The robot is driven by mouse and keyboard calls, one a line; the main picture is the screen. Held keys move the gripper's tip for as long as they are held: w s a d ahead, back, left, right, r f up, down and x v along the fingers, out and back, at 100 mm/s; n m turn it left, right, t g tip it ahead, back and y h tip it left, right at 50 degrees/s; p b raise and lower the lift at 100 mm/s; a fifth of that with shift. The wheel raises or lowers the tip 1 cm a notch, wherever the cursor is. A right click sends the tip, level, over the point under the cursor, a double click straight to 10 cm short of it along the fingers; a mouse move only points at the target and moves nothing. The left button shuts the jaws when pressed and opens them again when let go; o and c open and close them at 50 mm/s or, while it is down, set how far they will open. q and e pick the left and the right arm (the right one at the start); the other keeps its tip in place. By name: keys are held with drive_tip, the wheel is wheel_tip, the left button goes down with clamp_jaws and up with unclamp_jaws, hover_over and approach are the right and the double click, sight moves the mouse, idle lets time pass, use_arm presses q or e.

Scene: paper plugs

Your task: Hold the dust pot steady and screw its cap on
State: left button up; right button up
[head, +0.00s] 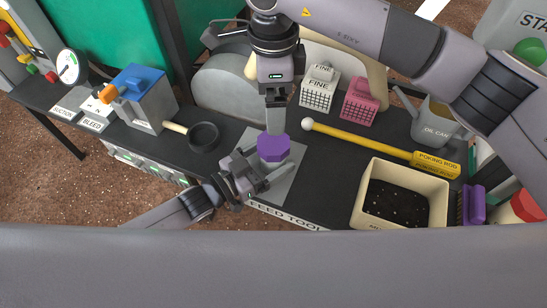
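The dust pot (273,165) stands upright on a light grey mat on the dark bench, mostly hidden under its purple cap (273,147). The cap sits at the top of the pot; I cannot tell how far it is threaded. My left gripper (266,176) reaches in from the lower left, with its fingers on either side of the pot's lower part. Whether they press on it is unclear. My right gripper (276,120) points straight down from above, with its fingertips at the cap's top. Its grip on the cap is hard to make out.
A yellow poking rod (370,142) lies to the right, near a cream bin (358,205) of dark grains. A black scoop (204,137) and a blue-topped box (146,100) are left.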

use_arm(q)
drive_tip(key=p+v, duration=0.2)
drive_tip(key=v, duration=0.4)
drive_tip(key=shift+r, duration=0.1)
drive_tip(key=shift+s+a, duration=0.3)
drive_tip(key=shift+a, duration=0.2)
